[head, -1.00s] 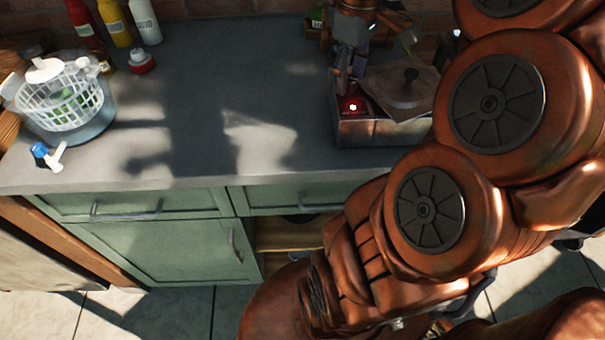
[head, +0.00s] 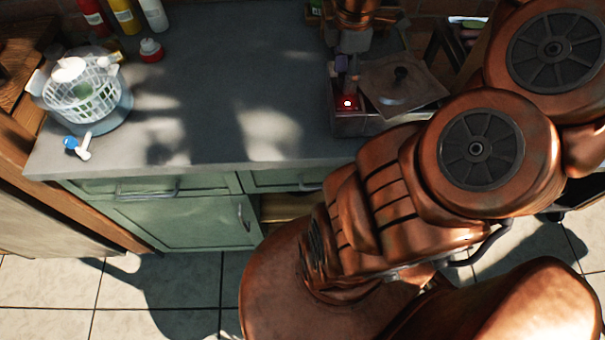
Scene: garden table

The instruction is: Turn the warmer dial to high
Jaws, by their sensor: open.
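No dial marking is readable. My gripper (head: 347,88) points down just above this red part, open, with its fingertips small and dark. I cannot tell whether they touch anything. My arm covers the area in front of the warmer's right side.
A white salad spinner (head: 88,100) and a blue-and-white tool (head: 77,146) are at the counter's left. The counter's middle (head: 230,90) is clear. Green drawers (head: 180,215) are below.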

